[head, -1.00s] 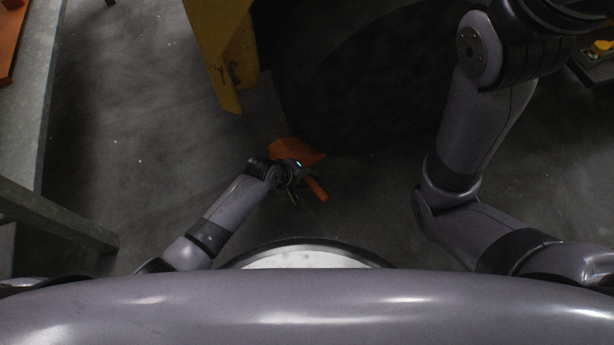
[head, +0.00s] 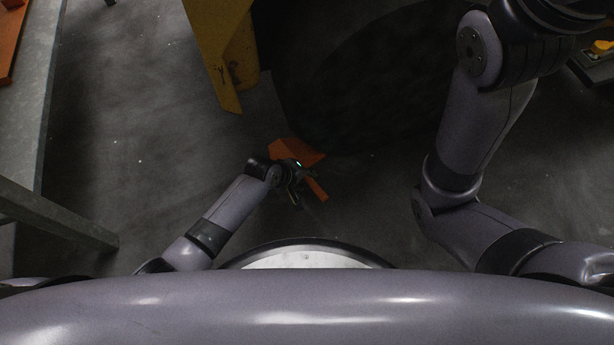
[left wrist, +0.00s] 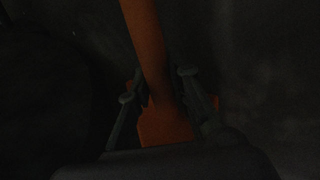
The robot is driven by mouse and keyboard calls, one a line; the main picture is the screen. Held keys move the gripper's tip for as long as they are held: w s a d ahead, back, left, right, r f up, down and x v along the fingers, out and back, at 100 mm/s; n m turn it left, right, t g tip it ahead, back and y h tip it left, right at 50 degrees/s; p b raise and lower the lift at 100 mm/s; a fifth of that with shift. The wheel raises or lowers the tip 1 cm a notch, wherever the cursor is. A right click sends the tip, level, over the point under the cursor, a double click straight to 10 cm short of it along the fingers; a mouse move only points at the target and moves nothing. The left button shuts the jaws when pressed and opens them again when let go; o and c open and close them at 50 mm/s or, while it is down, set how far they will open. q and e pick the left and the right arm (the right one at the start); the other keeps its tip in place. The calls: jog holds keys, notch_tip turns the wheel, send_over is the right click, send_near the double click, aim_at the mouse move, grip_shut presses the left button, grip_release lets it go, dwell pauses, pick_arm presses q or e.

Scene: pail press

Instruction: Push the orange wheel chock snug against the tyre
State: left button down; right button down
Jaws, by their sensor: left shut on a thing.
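The orange wheel chock (head: 297,150) lies on the floor beside the large dark tyre (head: 365,75) in the head view. The chock's wedge is close to the tyre's lower left edge; I cannot tell whether they touch. My left gripper (head: 295,188) is over the chock and shut on its orange handle (head: 318,191). In the left wrist view the handle (left wrist: 147,40) runs up between the two fingers (left wrist: 157,95), with an orange part below. The gripper hides part of the chock. My right gripper is not in view; only my right arm shows.
A yellow metal part (head: 222,60) stands left of the tyre. A grey metal frame (head: 50,215) with an orange item on top runs along the left side. A dark object with yellow (head: 598,62) is at far right. The floor between frame and chock is clear.

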pick_arm(q)
jog(key=shift+w+d+r, duration=0.1)
jog(key=shift+w+d, duration=0.1)
jog(key=shift+d, duration=0.25)
jog(key=shift+d, duration=0.25)
jog(key=c, duration=1.4)
grip_release()
jog(key=shift+s, duration=0.1)
jog(key=shift+s+f, duration=0.1)
jog(key=shift+f, duration=0.2)
